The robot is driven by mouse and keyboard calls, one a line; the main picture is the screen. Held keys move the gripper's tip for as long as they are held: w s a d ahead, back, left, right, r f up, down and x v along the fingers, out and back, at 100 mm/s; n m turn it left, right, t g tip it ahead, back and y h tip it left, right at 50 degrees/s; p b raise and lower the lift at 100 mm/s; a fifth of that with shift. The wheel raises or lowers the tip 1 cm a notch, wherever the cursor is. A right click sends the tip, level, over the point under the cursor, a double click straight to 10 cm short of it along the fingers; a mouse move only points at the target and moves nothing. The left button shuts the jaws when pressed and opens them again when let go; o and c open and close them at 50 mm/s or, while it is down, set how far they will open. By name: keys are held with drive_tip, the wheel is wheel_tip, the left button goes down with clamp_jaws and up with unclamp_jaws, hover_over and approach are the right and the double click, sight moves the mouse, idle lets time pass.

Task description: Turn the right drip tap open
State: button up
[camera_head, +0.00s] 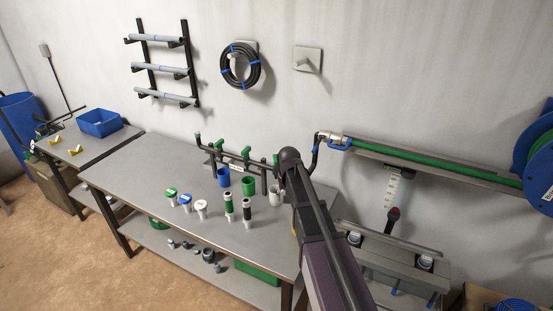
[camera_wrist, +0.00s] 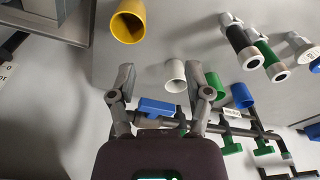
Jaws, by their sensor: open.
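The manifold (camera_head: 236,168) stands at the back of the grey bench and carries several green tap handles. The right-hand green handle (camera_head: 277,160) shows just left of my arm in the head view. Green handles also show in the wrist view, one of them (camera_wrist: 229,146) right of my gripper; their turned positions are hard to judge. My gripper (camera_wrist: 163,80) is open, its fingers apart with nothing held between them. A blue handle (camera_wrist: 157,107) appears between and behind the fingers. In the head view, my arm hides the gripper's end and the manifold's right end.
Blue (camera_head: 224,177), green (camera_head: 248,185) and white (camera_head: 275,196) cups stand before the manifold. Several capped and tubular parts (camera_head: 228,205) stand nearer the bench front. A yellow cup (camera_wrist: 128,24) shows in the wrist view. A green hose (camera_head: 430,168) runs along the wall at right.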

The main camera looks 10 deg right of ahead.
drive_tip(key=w+r+n+t+p, duration=0.1)
drive_tip(key=w+r+t+p, duration=0.2)
drive_tip(key=w+r+p, duration=0.7)
drive_tip(key=w+r, duration=0.2)
drive_tip(key=w, duration=0.6)
drive_tip(key=shift+a+r+n, duration=0.15)
drive_tip(key=shift+r+n, duration=0.15)
drive_tip(key=shift+r, duration=0.1)
drive_tip(key=shift+f, duration=0.1)
drive_tip(key=b+x, duration=1.2)
drive_tip(key=x, duration=0.1)
drive_tip(key=shift+w+f, duration=0.25)
drive_tip(key=shift+w, duration=0.05)
clamp_jaws()
